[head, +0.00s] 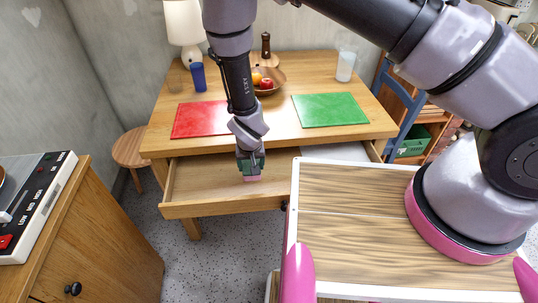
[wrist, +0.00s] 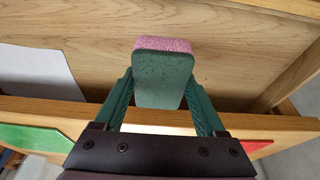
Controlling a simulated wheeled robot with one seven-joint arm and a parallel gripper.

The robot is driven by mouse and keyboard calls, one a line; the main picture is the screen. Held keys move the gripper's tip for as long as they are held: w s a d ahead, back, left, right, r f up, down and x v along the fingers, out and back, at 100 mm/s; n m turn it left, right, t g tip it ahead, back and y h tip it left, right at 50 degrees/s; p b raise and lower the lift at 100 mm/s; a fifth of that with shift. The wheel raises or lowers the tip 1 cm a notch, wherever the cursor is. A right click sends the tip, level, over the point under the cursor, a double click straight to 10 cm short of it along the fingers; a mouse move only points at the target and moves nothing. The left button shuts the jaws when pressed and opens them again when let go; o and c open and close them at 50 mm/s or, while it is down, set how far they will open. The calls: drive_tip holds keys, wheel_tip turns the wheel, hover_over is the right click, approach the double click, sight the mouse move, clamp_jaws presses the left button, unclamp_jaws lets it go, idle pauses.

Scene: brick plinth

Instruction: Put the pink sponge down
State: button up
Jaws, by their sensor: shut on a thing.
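My gripper (head: 250,163) points down over the open drawer (head: 215,209) of the wooden table. It is shut on the pink sponge (head: 252,178), whose pink underside shows below the fingers in the head view. In the wrist view the sponge (wrist: 163,78) sits between the two green fingers of my gripper (wrist: 160,92), with a grey-green face towards the camera and a pink edge at the top. The wooden drawer floor (wrist: 230,60) lies beyond it. I cannot tell whether the sponge touches the drawer floor.
A white sheet (wrist: 38,68) lies in the drawer. On the table (head: 270,130) are a red mat (head: 198,118), a green mat (head: 330,110), a fruit bowl (head: 276,78), a blue cup (head: 198,77), a white cup (head: 345,66) and a lamp (head: 184,24). A stool (head: 130,148) stands left.

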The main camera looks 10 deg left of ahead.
sight(252, 186)
wheel_tip(252, 186, down, 9)
drive_tip(key=shift+r, duration=0.1)
idle(0.3)
drive_tip(key=shift+f, duration=0.2)
drive_tip(key=o, duration=1.4)
drive_tip(key=v, duration=1.2)
drive_tip(key=shift+r, duration=0.25)
drive_tip(key=shift+w, duration=0.1)
